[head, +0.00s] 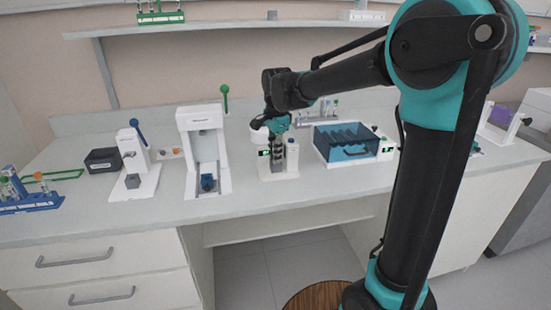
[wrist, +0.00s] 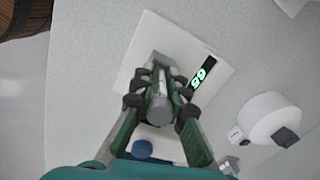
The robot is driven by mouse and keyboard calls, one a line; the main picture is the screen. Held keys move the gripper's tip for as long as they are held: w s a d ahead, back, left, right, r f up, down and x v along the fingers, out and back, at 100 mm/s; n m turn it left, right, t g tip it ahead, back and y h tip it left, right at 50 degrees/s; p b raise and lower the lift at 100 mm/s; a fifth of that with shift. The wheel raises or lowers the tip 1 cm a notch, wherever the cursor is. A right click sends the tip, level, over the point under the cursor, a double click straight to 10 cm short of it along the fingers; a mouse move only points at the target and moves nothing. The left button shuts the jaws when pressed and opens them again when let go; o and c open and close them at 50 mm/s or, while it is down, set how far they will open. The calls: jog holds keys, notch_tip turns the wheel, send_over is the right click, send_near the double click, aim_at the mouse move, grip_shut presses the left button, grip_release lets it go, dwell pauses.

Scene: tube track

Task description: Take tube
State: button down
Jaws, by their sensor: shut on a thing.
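My gripper (head: 278,143) reaches down over a small white device (head: 267,175) with a green digital display, on the bench in the head view. In the wrist view my gripper (wrist: 160,88) has its fingers closed on both sides of a grey cylindrical tube (wrist: 160,109). The device (wrist: 209,55) lies below it, with a lit two-digit display. The tube appears over the device's grey block; I cannot tell whether it is still inside. The fingers hide part of the tube and the block.
A white machine (head: 206,140) with a tall frame stands left of the device. A blue-lidded box (head: 345,142) stands to its right. A blue rack (head: 32,203) sits at the far left. A round white part (wrist: 268,118) lies close by in the wrist view. The front bench strip is clear.

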jog(key=shift+r, duration=0.1)
notch_tip(320, 180, up, 20)
dwell(0.6)
